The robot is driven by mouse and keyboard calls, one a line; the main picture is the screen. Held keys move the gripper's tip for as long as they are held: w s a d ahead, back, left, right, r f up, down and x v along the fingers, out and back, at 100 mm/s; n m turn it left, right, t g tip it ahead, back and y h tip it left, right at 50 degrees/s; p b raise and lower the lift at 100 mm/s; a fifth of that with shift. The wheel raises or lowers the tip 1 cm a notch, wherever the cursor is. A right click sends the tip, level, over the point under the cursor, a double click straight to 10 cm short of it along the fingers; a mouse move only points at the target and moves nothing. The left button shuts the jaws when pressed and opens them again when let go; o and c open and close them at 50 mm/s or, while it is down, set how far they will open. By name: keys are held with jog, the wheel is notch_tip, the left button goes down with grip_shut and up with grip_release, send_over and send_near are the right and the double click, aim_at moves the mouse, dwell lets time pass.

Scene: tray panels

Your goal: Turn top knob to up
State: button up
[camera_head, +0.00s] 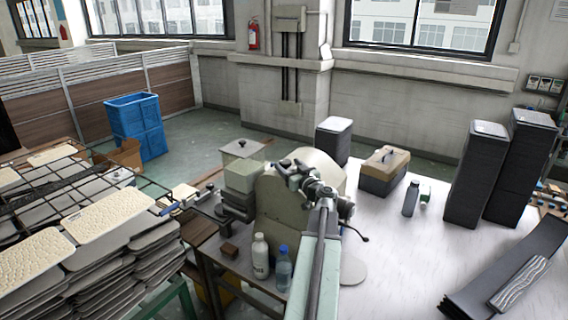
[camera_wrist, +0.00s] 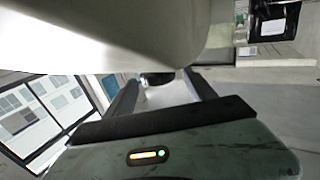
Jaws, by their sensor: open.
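A beige rounded housing (camera_head: 285,222) stands behind my arm in the head view. A smooth pale surface, probably the same housing, fills the upper left of the wrist view (camera_wrist: 110,30). My gripper (camera_wrist: 160,88) is open, with its two dark fingers apart. A small dark rounded part (camera_wrist: 157,78) shows at the far end between the fingers. I cannot tell whether it is the top knob or whether the fingers touch it. In the head view, my arm and wrist cover part of the housing, and no knob or its setting can be made out clearly.
A white bottle (camera_head: 260,256) and a blue bottle (camera_head: 283,268) stand left of my arm. A toolbox (camera_head: 384,170) and tall dark stacks (camera_head: 475,175) stand on the pale table (camera_head: 420,250). Stacked trays (camera_head: 95,265) fill the left. The table's middle right is largely clear.

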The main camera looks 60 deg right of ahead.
aim_at(287, 165)
jog(key=x, duration=0.3)
jog(key=shift+w+d, duration=0.15)
jog(key=c, duration=1.3)
jog(key=shift+a+m+g+h, duration=0.25)
jog(key=shift+m+g+h, duration=0.4)
jog(key=shift+h, duration=0.25)
jog(key=shift+c, duration=0.2)
jog(key=shift+d+m+g+h, duration=0.2)
jog(key=shift+m+g+h, duration=0.75)
jog(key=shift+h, duration=0.15)
jog(key=o, duration=1.3)
jog(key=shift+o, duration=0.2)
